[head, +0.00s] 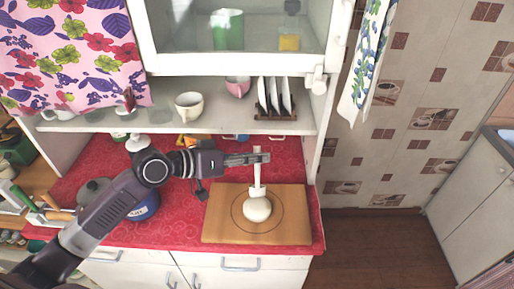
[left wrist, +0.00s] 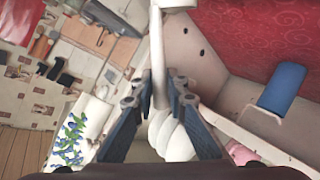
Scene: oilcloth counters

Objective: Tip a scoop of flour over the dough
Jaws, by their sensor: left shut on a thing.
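My left gripper (head: 262,158) reaches in from the left over the wooden board (head: 218,224) and is shut on the handle of a white scoop (head: 257,175). The scoop hangs about upright with its lower end in front of or just above the pale round dough (head: 257,210), which lies on the board. I cannot tell whether they touch. No flour can be made out. In the left wrist view the scoop's handle (left wrist: 158,60) passes between the dark fingers of the left gripper (left wrist: 155,88). My right gripper is in neither view.
The red oilcloth counter (head: 180,215) bears a blue pot (head: 147,206) with a dark lid at the left. A shelf above holds a pale cup (head: 189,105), a pink cup (head: 237,86) and a plate rack (head: 275,100). The board's right side is clear.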

